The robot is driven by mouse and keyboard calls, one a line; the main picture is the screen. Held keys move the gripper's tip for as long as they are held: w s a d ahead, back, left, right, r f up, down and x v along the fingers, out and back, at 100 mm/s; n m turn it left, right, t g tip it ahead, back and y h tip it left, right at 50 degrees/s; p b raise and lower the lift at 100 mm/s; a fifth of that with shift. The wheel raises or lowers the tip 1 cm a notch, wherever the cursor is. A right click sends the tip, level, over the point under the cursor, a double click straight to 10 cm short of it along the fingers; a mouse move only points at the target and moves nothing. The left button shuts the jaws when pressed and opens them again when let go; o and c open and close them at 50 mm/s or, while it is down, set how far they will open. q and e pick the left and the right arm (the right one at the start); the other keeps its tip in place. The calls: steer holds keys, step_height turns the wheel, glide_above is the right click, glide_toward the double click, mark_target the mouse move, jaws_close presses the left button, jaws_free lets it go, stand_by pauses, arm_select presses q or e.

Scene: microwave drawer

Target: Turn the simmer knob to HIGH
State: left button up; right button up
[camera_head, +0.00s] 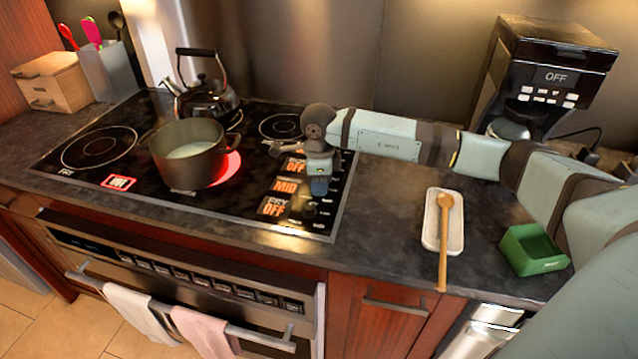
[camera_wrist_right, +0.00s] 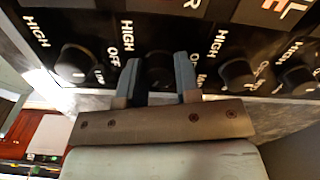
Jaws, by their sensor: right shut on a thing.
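My right gripper (camera_head: 319,190) reaches down over the control strip at the right edge of the black cooktop (camera_head: 240,205). In the right wrist view its two fingers (camera_wrist_right: 159,80) stand on either side of a dark knob (camera_wrist_right: 160,68) and are shut on it. The gripper hides this knob in the head view. It stands beside the orange display reading MID (camera_head: 286,186). The words HIGH and OFF are printed near the knobs. I cannot read a simmer label or the held knob's pointer. My left gripper is not in view.
Other knobs (camera_wrist_right: 75,65) sit close on both sides of the held one. A pot (camera_head: 188,160) stands over a glowing burner, with a kettle (camera_head: 208,98) behind. A spoon rest (camera_head: 432,225) with a wooden spoon (camera_head: 444,235) and a green box (camera_head: 530,250) lie right.

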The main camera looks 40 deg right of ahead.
steer(key=m, duration=0.4)
steer(key=shift+m, duration=0.3)
steer(key=m, duration=0.4)
steer(key=shift+m, duration=0.3)
steer(key=m, duration=0.4)
steer(key=shift+r+p, duration=0.1)
steer(key=shift+p, duration=0.2)
steer(key=shift+m+p, duration=0.35)
steer(key=shift+m, duration=2.05)
steer(key=o, duration=0.9)
step_height(320, 180, up, 14)
steer(key=shift+f, duration=0.1)
